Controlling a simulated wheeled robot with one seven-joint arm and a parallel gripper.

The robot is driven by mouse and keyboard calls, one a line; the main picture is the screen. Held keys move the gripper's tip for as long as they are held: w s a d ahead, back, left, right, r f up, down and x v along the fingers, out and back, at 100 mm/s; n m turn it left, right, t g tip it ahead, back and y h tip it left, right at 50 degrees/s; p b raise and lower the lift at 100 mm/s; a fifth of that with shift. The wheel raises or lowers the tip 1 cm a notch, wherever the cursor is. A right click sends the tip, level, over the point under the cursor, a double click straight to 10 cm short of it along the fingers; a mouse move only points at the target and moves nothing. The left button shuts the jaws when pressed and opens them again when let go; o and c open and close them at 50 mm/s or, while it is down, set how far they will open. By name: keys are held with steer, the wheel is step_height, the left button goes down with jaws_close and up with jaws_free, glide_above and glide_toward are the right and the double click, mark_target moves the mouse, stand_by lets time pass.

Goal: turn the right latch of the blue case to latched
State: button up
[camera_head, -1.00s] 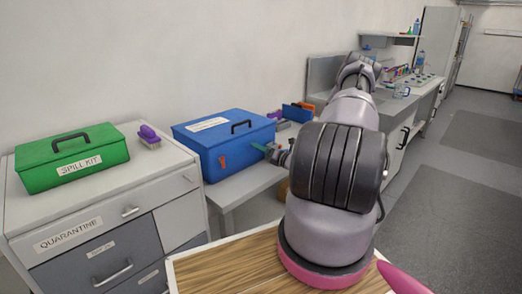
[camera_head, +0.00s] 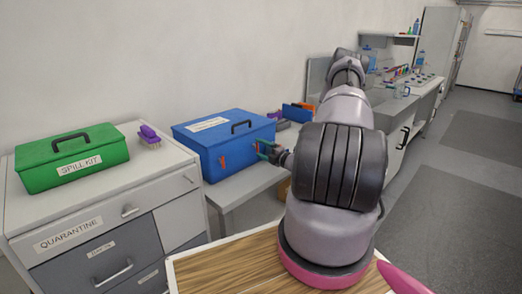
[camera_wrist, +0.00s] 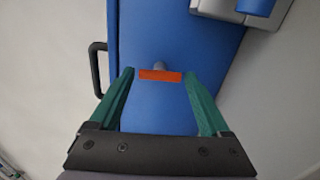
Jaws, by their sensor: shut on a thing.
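The blue case (camera_head: 228,150) stands on a grey bench, its lid shut and a black handle on top. One orange latch (camera_head: 223,161) shows on the left of its front. The right latch is hard to make out in the head view. In the wrist view, the orange right latch (camera_wrist: 160,75) lies crosswise between the fingertips, on a small grey pivot. My gripper (camera_wrist: 160,78) has green fingers, one at each end of this latch, and is shut on it. In the head view my gripper (camera_head: 264,150) is at the right of the case front.
A green spill kit box (camera_head: 72,157) and a purple-topped brush (camera_head: 149,136) are on the drawer cabinet (camera_head: 120,195) at left. A blue bin (camera_head: 297,113) and other items stand behind the case. A wooden top (camera_head: 225,268) lies in front.

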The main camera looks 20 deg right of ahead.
steer(key=shift+m, duration=0.4)
steer(key=o, duration=1.2)
steer(key=v, duration=1.1)
